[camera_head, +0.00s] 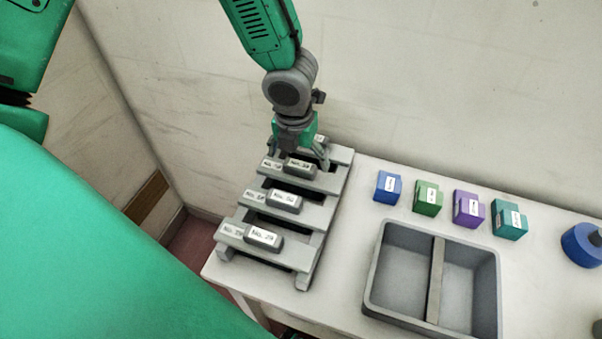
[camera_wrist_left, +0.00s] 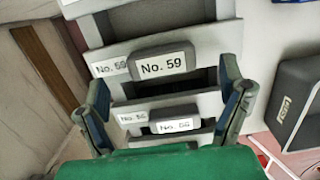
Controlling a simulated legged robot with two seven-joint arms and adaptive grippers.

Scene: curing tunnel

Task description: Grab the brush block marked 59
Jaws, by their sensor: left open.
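The brush block marked No. 59 (camera_wrist_left: 163,66) is a dark grey block with a white label, on a slat of the grey rack (camera_wrist_left: 208,43). A matching slat label (camera_wrist_left: 109,68) sits at its left. In the head view it appears to be the block (camera_head: 300,168) just below the gripper; its print is hard to read there. My left gripper (camera_head: 301,156) is open and empty above the rack's back part. In the left wrist view its fingers (camera_wrist_left: 165,92) stand apart, either side of the blocks' column. A block marked No. 56 (camera_wrist_left: 175,126) lies on the slat below. My right gripper is not seen.
Other labelled blocks lie on the rack, including the front one (camera_head: 263,239). A grey two-part tray (camera_head: 372,278) stands to the right. Blue (camera_head: 388,187), green (camera_head: 428,198), purple (camera_head: 468,208) and teal (camera_head: 509,220) blocks stand behind it. A wall rises close behind the rack.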

